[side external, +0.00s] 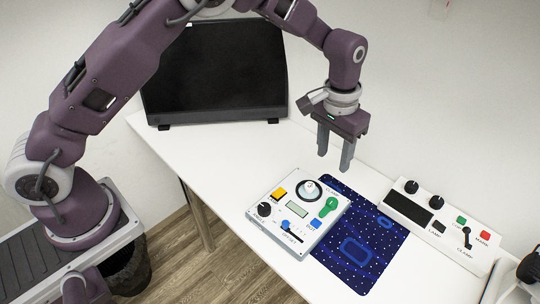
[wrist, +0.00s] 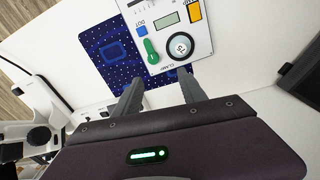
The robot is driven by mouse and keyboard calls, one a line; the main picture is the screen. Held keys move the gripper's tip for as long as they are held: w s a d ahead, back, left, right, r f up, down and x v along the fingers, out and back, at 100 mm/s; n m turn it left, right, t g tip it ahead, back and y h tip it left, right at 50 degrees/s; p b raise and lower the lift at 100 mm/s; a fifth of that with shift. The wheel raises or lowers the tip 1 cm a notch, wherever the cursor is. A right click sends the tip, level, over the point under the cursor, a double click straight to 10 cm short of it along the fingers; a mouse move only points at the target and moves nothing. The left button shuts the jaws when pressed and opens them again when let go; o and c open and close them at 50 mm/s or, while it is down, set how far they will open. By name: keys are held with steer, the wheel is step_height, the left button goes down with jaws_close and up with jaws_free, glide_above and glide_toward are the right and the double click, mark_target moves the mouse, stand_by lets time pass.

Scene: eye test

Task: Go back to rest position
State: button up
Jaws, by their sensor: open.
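My gripper (side external: 335,155) hangs above the white table, fingers pointing down, open and empty. In the wrist view my gripper's two fingers (wrist: 160,95) stand apart with nothing between them. Below it and a little toward the front lies a white control panel (side external: 288,248) with a round dial, a green lever, coloured buttons, a small display and a blue slider. The panel (wrist: 172,58) also shows in the wrist view just beyond the fingertips. My gripper appears apart from it.
A dark blue patterned mat (side external: 378,262) lies under or beside the panel. A second white panel (side external: 440,222) with knobs and switches stands to the right. A black monitor (side external: 215,75) stands at the back left. A dark bin (side external: 128,270) is on the floor. The table's left part (side external: 210,150) is bare.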

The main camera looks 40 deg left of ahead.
steer(key=s+a+r+t, duration=0.1)
steer(key=s+a+r, duration=0.4)
steer(key=r, duration=0.4)
steer(key=s+a+r+t, duration=0.1)
steer(key=s+a+r, duration=0.4)
steer(key=r, duration=0.4)
steer(key=s+a+t, duration=0.1)
steer(key=s+a, duration=0.1)
steer(key=s, duration=0.8)
steer(key=s+a+r+n+t, duration=0.1)
steer(key=s+a+t, duration=0.1)
steer(key=s, duration=0.9)
steer(key=shift+s+a+r, duration=0.2)
steer(key=shift+a, duration=0.55)
